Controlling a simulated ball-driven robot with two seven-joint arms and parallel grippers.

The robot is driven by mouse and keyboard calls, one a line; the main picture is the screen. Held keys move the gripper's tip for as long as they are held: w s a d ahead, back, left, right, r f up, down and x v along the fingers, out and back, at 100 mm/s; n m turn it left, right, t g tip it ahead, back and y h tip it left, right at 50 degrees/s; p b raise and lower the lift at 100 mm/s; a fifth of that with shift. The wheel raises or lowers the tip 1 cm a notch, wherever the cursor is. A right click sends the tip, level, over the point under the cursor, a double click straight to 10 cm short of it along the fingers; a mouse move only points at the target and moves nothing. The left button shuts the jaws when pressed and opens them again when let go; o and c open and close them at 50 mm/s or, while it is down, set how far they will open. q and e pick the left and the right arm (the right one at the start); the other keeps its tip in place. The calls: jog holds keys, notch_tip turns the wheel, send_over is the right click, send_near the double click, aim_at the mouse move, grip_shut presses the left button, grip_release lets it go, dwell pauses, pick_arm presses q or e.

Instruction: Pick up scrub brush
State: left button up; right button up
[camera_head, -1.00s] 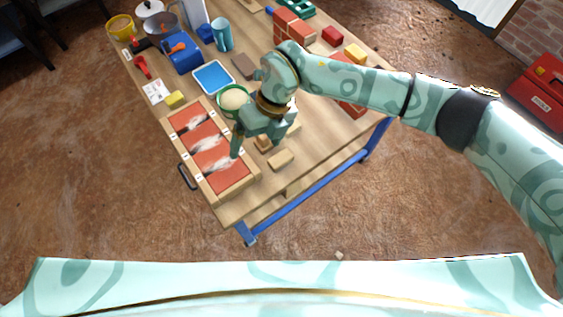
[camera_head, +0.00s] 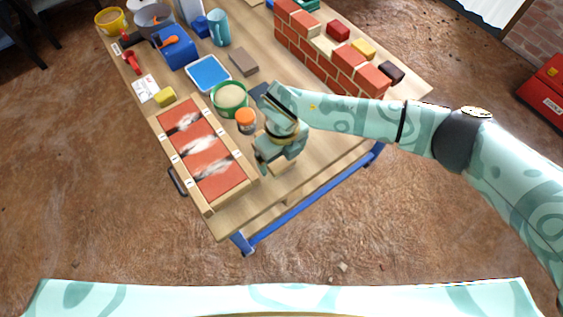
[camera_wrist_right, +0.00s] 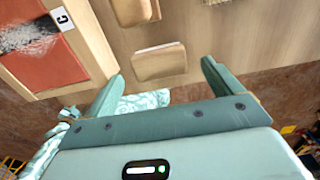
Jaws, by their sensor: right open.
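My right gripper (camera_head: 264,166) is open and empty above the near end of the workbench. In the right wrist view its two fingers (camera_wrist_right: 160,78) are spread, with a wooden block (camera_wrist_right: 160,63) beyond and between them. A second wooden piece (camera_wrist_right: 135,12) lies farther up in that view. A tan, bristle-like patch (camera_wrist_right: 288,14) shows at the top right edge, cut off by the frame. I cannot tell for sure which of these is the scrub brush. In the head view my gripper and wrist hide most of these pieces.
A wooden frame with red panels (camera_head: 211,203) lies left of the gripper. An orange-lidded jar (camera_head: 245,121) and a green bowl (camera_head: 230,96) stand close behind. A brick wall (camera_head: 322,62) stands at the back right. The bench's front edge is near.

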aim_at(282, 161)
notch_tip(282, 161, down, 4)
jog(key=shift+r+b, duration=0.1)
jog(key=shift+b, duration=0.7)
jog(key=shift+w+f, duration=0.15)
jog(key=shift+f, duration=0.05)
jog(key=shift+r, duration=0.2)
jog(key=c, duration=1)
pick_arm(q)
jog(key=shift+s+a+f, duration=0.2)
jog(key=shift+a+f, duration=0.4)
jog(key=shift+f, duration=0.25)
pick_arm(e)
jog(key=shift+c, duration=0.4)
